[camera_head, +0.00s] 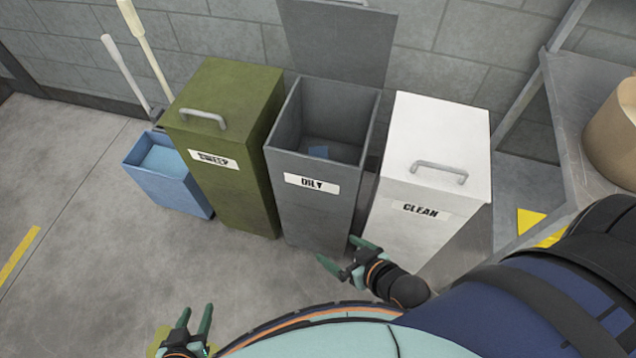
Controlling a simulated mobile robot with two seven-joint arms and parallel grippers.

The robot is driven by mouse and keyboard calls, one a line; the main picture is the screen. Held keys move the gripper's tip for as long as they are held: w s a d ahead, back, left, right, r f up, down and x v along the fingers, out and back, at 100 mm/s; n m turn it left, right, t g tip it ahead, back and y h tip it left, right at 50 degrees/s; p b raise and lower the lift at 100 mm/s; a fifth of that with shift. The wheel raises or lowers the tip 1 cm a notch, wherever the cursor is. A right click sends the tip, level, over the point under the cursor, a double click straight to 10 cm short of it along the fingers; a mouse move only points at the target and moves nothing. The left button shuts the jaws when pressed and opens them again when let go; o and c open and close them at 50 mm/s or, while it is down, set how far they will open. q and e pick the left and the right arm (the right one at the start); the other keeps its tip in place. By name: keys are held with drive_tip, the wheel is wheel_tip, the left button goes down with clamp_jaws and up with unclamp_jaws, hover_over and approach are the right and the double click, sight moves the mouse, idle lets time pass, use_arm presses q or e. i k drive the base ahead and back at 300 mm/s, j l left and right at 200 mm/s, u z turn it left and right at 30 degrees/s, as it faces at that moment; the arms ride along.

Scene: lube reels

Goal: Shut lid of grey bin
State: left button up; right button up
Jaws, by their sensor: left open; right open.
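The grey bin (318,205) labelled OILY stands between a green bin and a white bin. Its lid (338,38) is raised upright at the back, against the wall. My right gripper (342,254) is open and empty, in front of the grey bin's lower right side and apart from the lid. My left gripper (198,318) is open and empty, low at the bottom of the view, well in front of the bins.
The green bin (225,150) on the left and the white bin (435,150) on the right have closed lids with handles. A blue bucket (165,175) with mop handles stands far left. A grey table (590,110) with a brown container (612,135) is at right. Floor at left is clear.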

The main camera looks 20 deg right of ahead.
sight(347, 42)
drive_tip(key=i+j+z, duration=0.15)
drive_tip(key=i+z, duration=0.15)
drive_tip(key=z, duration=0.15)
drive_tip(key=i+j+z, duration=0.25)
drive_tip(key=z, duration=0.2)
drive_tip(key=i+j+z, duration=0.2)
drive_tip(key=z, duration=0.2)
drive_tip(key=j, duration=0.1)
